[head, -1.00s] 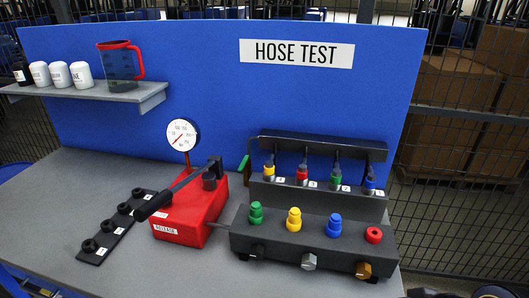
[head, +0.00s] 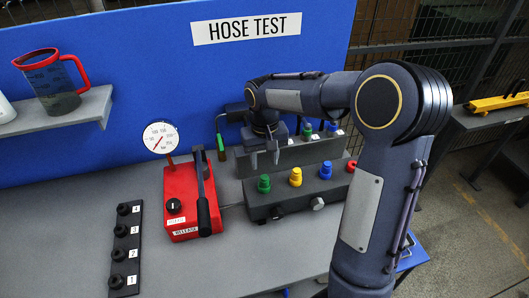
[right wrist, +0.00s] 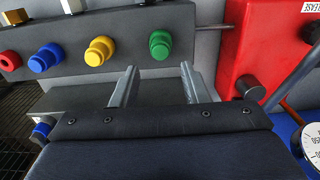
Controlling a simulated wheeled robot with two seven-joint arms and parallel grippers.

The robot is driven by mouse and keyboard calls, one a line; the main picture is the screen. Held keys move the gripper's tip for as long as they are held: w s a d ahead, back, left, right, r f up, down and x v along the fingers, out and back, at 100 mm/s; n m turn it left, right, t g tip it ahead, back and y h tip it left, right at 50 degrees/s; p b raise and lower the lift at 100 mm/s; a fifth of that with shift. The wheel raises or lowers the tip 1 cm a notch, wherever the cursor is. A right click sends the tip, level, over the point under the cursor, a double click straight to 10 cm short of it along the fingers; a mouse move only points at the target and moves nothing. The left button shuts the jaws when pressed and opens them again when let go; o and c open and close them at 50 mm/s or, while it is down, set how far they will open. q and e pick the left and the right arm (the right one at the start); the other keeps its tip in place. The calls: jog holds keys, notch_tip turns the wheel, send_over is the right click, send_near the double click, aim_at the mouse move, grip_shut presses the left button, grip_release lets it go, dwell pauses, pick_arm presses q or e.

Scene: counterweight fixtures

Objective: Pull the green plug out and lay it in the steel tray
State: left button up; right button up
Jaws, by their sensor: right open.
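The green plug (head: 264,184) stands in the left end of the dark front block (head: 283,207), beside the yellow plug. It also shows in the right wrist view (right wrist: 160,45), just beyond the space between my fingertips. My right gripper (head: 265,160) is open and empty, fingers downward, behind and above the green plug in the head view. Its two fingers show in the right wrist view (right wrist: 158,74), apart from the plug. I cannot clearly make out the steel tray; a thin metal edge (head: 407,243) on a blue surface is mostly hidden behind my right arm. My left gripper is not in view.
Yellow (head: 296,177) and blue (head: 326,169) plugs and a red ring (head: 351,166) share the front block. Behind it, a hose rack (head: 310,150) is partly hidden by my arm. A red pump (head: 181,205) with gauge (head: 160,138) stands left.

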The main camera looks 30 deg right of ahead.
aim_at(264, 177)
notch_tip(264, 177, down, 8)
jog(key=b, duration=0.5)
jog(key=shift+r, duration=0.1)
grip_shut()
